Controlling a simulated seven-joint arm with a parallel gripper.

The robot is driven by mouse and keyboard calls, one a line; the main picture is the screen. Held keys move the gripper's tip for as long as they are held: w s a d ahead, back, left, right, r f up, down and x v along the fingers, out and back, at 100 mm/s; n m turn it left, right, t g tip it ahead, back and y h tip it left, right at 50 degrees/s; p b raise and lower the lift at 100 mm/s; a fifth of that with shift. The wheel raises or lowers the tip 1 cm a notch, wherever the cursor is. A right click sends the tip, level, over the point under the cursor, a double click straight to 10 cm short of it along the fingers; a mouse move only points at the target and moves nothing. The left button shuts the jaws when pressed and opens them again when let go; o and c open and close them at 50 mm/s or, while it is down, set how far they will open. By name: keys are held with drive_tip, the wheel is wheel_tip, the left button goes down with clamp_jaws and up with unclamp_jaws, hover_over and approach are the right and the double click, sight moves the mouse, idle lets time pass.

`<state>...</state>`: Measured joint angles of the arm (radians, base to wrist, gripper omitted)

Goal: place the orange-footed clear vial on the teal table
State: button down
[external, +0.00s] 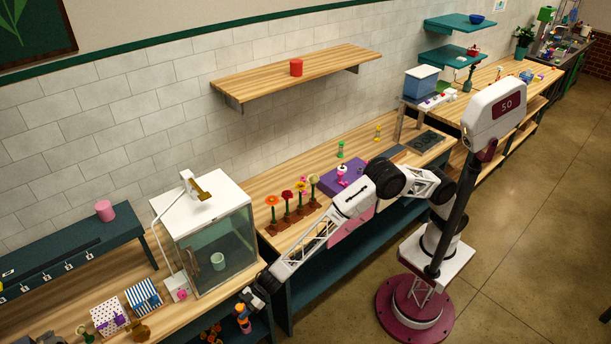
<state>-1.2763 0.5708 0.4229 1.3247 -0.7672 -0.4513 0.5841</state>
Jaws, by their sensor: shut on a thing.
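My gripper (250,302) is at the lower left, at the end of my outstretched arm, in front of the glass-walled cabinet. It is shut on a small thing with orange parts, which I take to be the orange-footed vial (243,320). It hangs past the counter's front edge. Its clear body is too small to make out, and the jaws partly hide it. A dark teal raised table (125,238) stands at the left against the tiled wall, with a pink cup (105,210) on it.
The white-topped glass cabinet (215,250) stands between the teal table and the potted flowers (293,205). Patterned boxes (143,296) sit on the wooden counter at the lower left. A purple box (343,182) and green (340,150) and yellow (377,132) stands are farther right.

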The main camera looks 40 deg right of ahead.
drive_tip(key=shift+s+a+r, duration=0.1)
drive_tip(key=shift+a+r, duration=0.05)
drive_tip(key=shift+a, duration=1.1)
drive_tip(key=w+a+r+m+t+h, duration=0.3)
drive_tip(key=w+r+m+t, duration=0.6)
drive_tip(key=r, duration=0.3)
drive_tip(key=shift+w+a+r+t+h, duration=0.15)
drive_tip(key=shift+a+r+t+h, duration=0.1)
drive_tip(key=shift+t+h, duration=0.25)
idle(0.4)
idle(0.4)
drive_tip(key=w+a, duration=0.2)
drive_tip(key=a, duration=0.5)
drive_tip(key=w+a+f, duration=0.1)
drive_tip(key=w+a, duration=0.2)
drive_tip(key=a, duration=0.5)
drive_tip(key=shift+f, duration=0.25)
idle(0.4)
drive_tip(key=shift+a, duration=0.1)
